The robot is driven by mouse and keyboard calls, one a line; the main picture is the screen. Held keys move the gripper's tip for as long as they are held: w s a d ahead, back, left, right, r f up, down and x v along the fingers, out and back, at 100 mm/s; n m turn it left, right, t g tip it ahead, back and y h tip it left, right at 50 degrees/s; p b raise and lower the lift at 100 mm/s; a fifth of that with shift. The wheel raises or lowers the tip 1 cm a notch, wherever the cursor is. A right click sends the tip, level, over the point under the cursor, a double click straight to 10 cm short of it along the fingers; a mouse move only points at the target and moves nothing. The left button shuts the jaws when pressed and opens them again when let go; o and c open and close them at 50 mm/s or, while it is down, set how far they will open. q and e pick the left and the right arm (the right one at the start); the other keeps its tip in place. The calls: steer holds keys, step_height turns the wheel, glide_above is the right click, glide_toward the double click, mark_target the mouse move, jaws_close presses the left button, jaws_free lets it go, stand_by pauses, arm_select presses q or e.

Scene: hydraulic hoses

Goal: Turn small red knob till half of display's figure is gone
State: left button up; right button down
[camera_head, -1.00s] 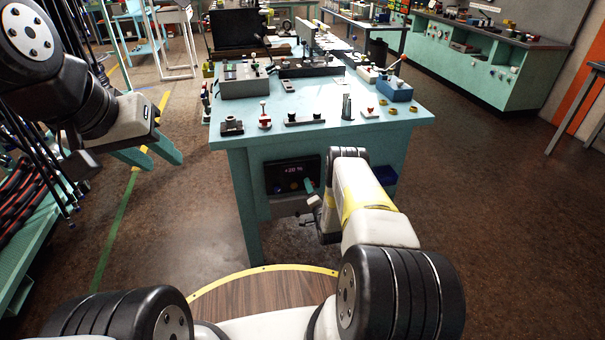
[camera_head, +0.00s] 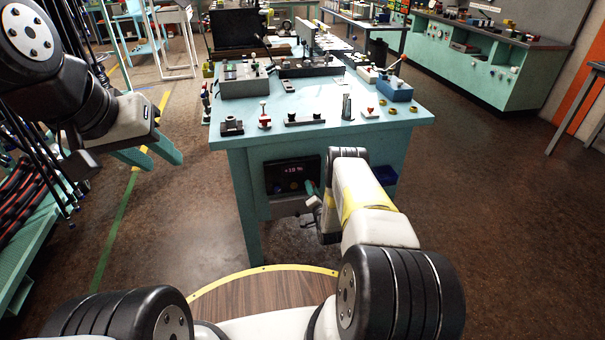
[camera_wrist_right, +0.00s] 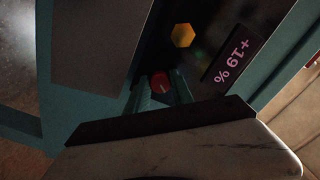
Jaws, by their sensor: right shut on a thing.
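The small red knob (camera_wrist_right: 160,82) is on a dark panel in the right wrist view, with a pale mark on its face. My right gripper (camera_wrist_right: 161,88) is shut on it, a teal finger on each side. My left gripper (camera_head: 163,163) is open and empty, left of the table.
A yellow hexagonal part (camera_wrist_right: 182,35) is on the same panel near the knob. The teal table (camera_head: 330,128) carries several small fixtures and a blue box (camera_head: 396,89). A dark blue bin (camera_head: 385,175) hangs right of my right wrist.

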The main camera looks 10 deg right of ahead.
steer(key=n, duration=1)
steer(key=shift+f, duration=0.15)
stand_by(0.4)
steer(key=shift+s, duration=0.1)
steer(key=c, duration=1.1)
jaws_free()
steer(key=shift+d, duration=0.1)
steer(key=s, duration=0.7)
steer(key=shift+s, duration=0.35)
steer(key=shift+d, duration=0.1)
